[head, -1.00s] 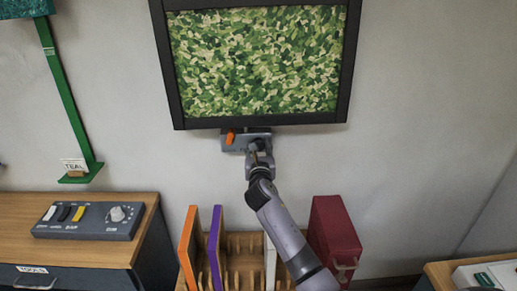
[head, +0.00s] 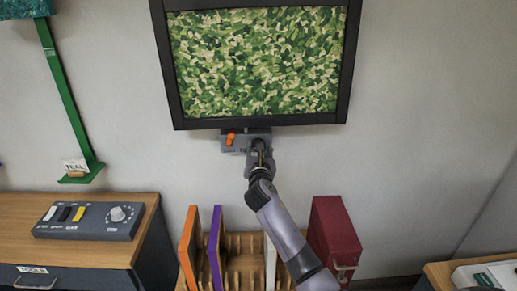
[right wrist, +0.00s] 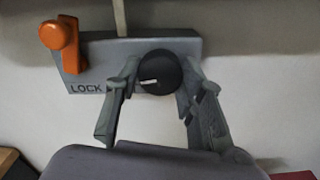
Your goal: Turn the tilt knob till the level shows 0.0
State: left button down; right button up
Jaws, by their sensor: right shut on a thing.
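In the right wrist view a round black knob (right wrist: 163,68) with a white pointer mark sits on the front of a grey box (right wrist: 200,45) under the screen. The pointer points left. My right gripper (right wrist: 158,82) has its fingers on either side of the knob and is shut on it. An orange lever (right wrist: 60,38) stands at the box's left end, above the word LOCK. In the head view the box (head: 233,142) hangs below a black-framed green patterned panel (head: 255,62), and my right gripper (head: 260,155) hides the knob. No level readout can be made out. My left gripper is not in view.
Below stands a wooden rack (head: 243,262) with orange, purple and white boards. A red box (head: 333,235) is to its right. A desk with a grey control panel (head: 90,220) is at left, another desk at lower right.

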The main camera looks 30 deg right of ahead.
jog(key=m+b, duration=0.3)
jog(key=m, duration=1.7)
jog(key=shift+a+m+b, duration=0.1)
jog(key=shift+m+b, duration=0.3)
jog(key=o, duration=1.1)
jog(key=shift+r, duration=0.1)
jog(key=shift+o, duration=0.2)
